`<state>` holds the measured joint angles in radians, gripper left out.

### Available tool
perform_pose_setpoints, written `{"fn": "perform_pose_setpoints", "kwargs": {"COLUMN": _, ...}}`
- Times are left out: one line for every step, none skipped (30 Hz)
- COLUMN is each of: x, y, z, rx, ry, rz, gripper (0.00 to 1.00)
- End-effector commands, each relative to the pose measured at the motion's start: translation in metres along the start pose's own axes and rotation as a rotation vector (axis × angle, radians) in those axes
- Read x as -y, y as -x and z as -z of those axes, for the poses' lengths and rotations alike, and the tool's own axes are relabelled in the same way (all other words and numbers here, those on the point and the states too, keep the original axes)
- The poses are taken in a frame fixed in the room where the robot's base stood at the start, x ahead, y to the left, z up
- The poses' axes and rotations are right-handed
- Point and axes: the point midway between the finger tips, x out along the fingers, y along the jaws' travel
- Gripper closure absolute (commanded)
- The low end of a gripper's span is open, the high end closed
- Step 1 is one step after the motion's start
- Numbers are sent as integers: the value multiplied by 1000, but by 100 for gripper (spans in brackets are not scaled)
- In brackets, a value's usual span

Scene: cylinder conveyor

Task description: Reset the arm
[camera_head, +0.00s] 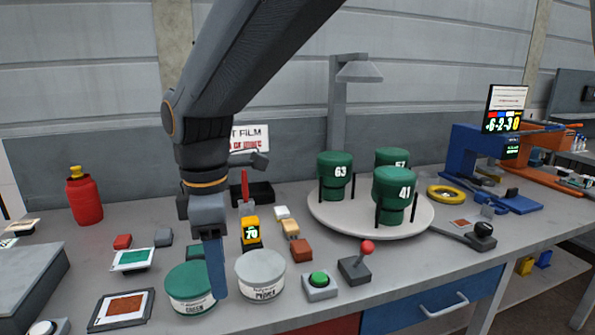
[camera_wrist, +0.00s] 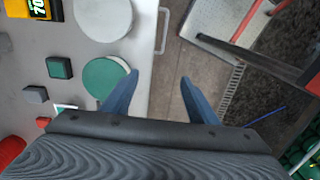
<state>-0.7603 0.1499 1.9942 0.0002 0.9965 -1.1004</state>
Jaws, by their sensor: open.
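My gripper (camera_head: 216,268) hangs at the end of my arm, over the front left part of the workbench, beside the green-lidded tub (camera_head: 188,283). In the wrist view its two blue fingers (camera_wrist: 156,90) stand wide apart with nothing between them. Below the gap there is brown floor past the bench edge. The green tub also shows in the wrist view (camera_wrist: 106,78), close to the left finger. The white-lidded tub (camera_head: 260,272) stands just right of the gripper in the head view.
A round white turntable (camera_head: 330,217) carries green cylinders marked 63, 57 and 41. A red-knobbed lever (camera_head: 356,264) and a green button (camera_head: 319,281) are near the front edge. A red bottle (camera_head: 84,197) stands at the left. A lamp post (camera_head: 338,120) rises behind the turntable.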

Motion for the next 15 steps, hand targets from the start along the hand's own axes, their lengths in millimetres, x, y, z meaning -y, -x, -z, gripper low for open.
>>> {"fn": "perform_pose_setpoints", "kwargs": {"x": -1, "y": -3, "z": -9, "rx": 1, "ry": -35, "rz": 2, "gripper": 46}}
{"fn": "perform_pose_setpoints", "kwargs": {"x": -1, "y": -4, "z": -13, "rx": 1, "ry": -51, "rz": 1, "gripper": 46}}
{"fn": "perform_pose_setpoints", "kwargs": {"x": -2, "y": -6, "z": -18, "rx": 0, "ry": -76, "rz": 0, "gripper": 46}}
{"fn": "perform_pose_setpoints", "kwargs": {"x": -2, "y": -8, "z": -21, "rx": 0, "ry": -95, "rz": 0, "gripper": 46}}
{"fn": "perform_pose_setpoints", "kwargs": {"x": -2, "y": -9, "z": -25, "rx": 0, "ry": -113, "rz": -1, "gripper": 46}}
{"fn": "perform_pose_setpoints", "kwargs": {"x": -2, "y": -12, "z": -30, "rx": 0, "ry": -141, "rz": -1, "gripper": 46}}
{"fn": "perform_pose_setpoints", "kwargs": {"x": -2, "y": -13, "z": -35, "rx": 0, "ry": -162, "rz": -1, "gripper": 46}}
{"fn": "perform_pose_setpoints", "kwargs": {"x": -3, "y": -15, "z": -39, "rx": -1, "ry": -185, "rz": -1, "gripper": 46}}
{"fn": "perform_pose_setpoints", "kwargs": {"x": -3, "y": -18, "z": -46, "rx": -1, "ry": -219, "rz": -2, "gripper": 46}}
{"fn": "perform_pose_setpoints", "kwargs": {"x": -3, "y": -20, "z": -52, "rx": -1, "ry": -246, "rz": -2, "gripper": 46}}
{"fn": "perform_pose_setpoints", "kwargs": {"x": -3, "y": -22, "z": -58, "rx": -1, "ry": -275, "rz": -3, "gripper": 46}}
{"fn": "perform_pose_setpoints", "kwargs": {"x": -2, "y": -26, "z": -66, "rx": -1, "ry": -317, "rz": -2, "gripper": 46}}
{"fn": "perform_pose_setpoints", "kwargs": {"x": -2, "y": -28, "z": -74, "rx": -2, "ry": -352, "rz": -3, "gripper": 46}}
{"fn": "perform_pose_setpoints", "kwargs": {"x": -1, "y": -31, "z": -80, "rx": -2, "ry": -386, "rz": -4, "gripper": 46}}
{"fn": "perform_pose_setpoints", "kwargs": {"x": 0, "y": -35, "z": -91, "rx": -2, "ry": -438, "rz": -4, "gripper": 46}}
